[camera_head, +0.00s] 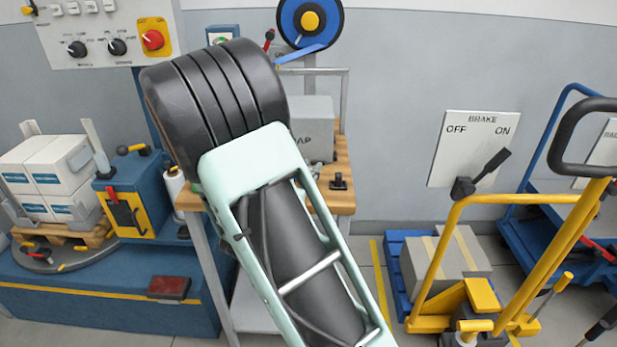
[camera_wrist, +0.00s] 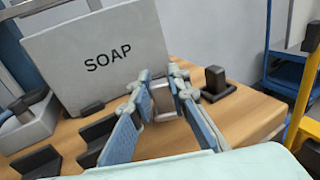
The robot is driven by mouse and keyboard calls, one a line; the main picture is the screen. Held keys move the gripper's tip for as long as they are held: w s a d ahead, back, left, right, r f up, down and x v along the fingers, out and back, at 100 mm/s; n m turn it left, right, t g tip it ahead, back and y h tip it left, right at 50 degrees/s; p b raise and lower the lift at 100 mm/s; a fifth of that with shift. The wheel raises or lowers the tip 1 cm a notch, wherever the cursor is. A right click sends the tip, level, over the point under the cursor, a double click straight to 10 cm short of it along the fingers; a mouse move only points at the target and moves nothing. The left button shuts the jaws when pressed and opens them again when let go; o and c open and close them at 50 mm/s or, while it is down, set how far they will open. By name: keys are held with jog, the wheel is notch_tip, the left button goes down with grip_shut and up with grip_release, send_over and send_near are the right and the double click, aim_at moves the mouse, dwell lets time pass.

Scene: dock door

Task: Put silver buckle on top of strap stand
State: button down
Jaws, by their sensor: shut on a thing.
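My gripper (camera_wrist: 163,84) shows in the wrist view over the wooden bench, its two blue-grey fingers closed on a small silver-grey piece, the silver buckle (camera_wrist: 163,101). The fingers partly cover the buckle, and I cannot tell whether it touches the bench. Just right of the fingers a short black post on a flat base (camera_wrist: 216,80) stands on the bench; it may be the strap stand. The same post shows in the head view (camera_head: 338,182).
A grey SOAP box (camera_wrist: 98,55) stands behind the fingers on the wooden bench (camera_wrist: 258,112). Black angled blocks (camera_wrist: 98,135) lie left of the fingers. A grey holder (camera_wrist: 30,125) stands at the far left. The bench's right front is clear. A yellow trolley (camera_head: 445,235) stands right.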

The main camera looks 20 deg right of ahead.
jog(key=shift+f, duration=0.5)
jog(key=shift+f, duration=0.2)
jog(key=c, duration=1.8)
grip_release()
jog(key=shift+c, duration=0.2)
jog(key=shift+r, duration=0.3)
jog(key=p+v, duration=0.1)
jog(key=v, duration=1.1)
